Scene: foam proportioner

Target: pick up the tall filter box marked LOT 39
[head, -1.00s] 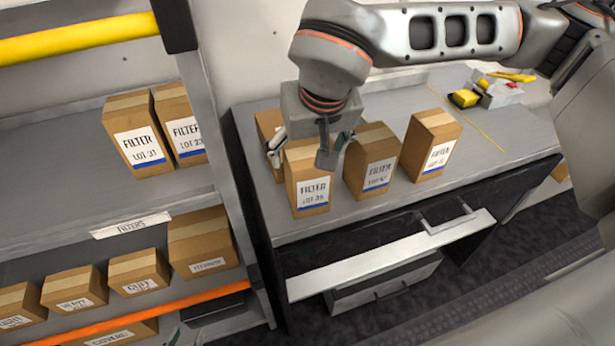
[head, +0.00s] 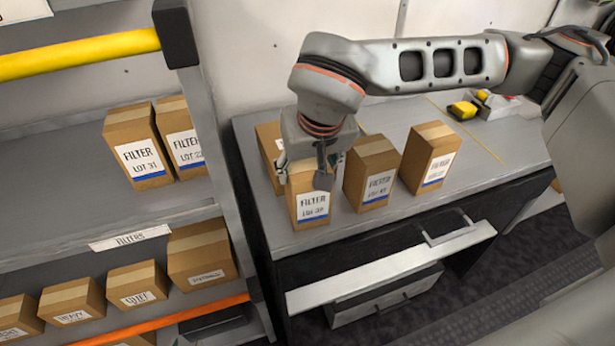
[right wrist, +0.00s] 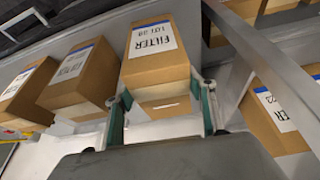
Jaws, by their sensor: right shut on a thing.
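A tall brown filter box (head: 310,208) stands at the front left of the grey bench. Its label looks like LOT 39, though the last digit is small. In the right wrist view the same box (right wrist: 155,68) is between the two fingers, its label facing away from the palm edge. My right gripper (head: 304,170) comes down from above and is shut on the upper part of this box, one finger on each side. The box appears upright. My left gripper is not in view.
Two similar filter boxes (head: 371,175) (head: 430,158) stand to the right on the bench, and another (head: 268,148) is partly hidden behind. Left is a shelf rack with a grey post (head: 228,170) and filter boxes LOT 31 (head: 138,145) and one beside it. An open drawer (head: 390,265) juts out below.

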